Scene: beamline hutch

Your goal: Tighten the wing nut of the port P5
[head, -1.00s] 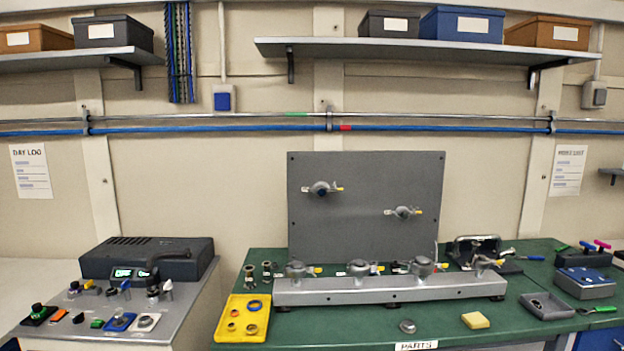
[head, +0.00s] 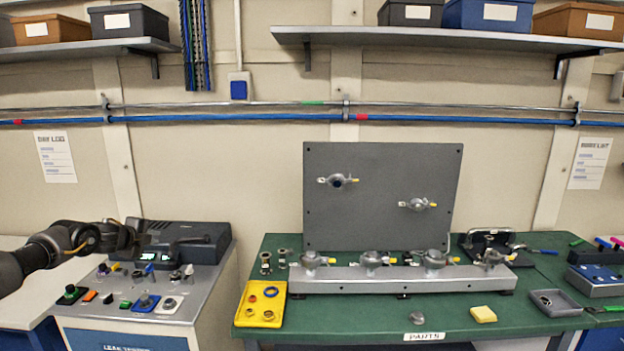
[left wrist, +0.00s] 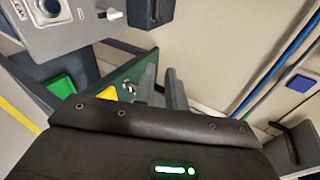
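A grey metal manifold (head: 400,283) stands on the green bench, with several round clamped ports along its top, such as one port (head: 435,260) right of the middle. Two more fittings, an upper left one (head: 338,181) and a lower right one (head: 417,204), are on the upright grey panel (head: 380,225). I cannot read port labels or tell which is P5. My left gripper (head: 130,238) is by the dark tester box, far left of the manifold. In the left wrist view its two grey fingers (left wrist: 163,88) stand apart with nothing between them. My right gripper is out of view.
The leak tester's dark box (head: 195,238) and its knobbed console stand left of the bench. A yellow parts tray (head: 246,310), a yellow block (head: 483,314) and a grey tray (head: 570,308) lie on the bench. Its front middle is mostly clear.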

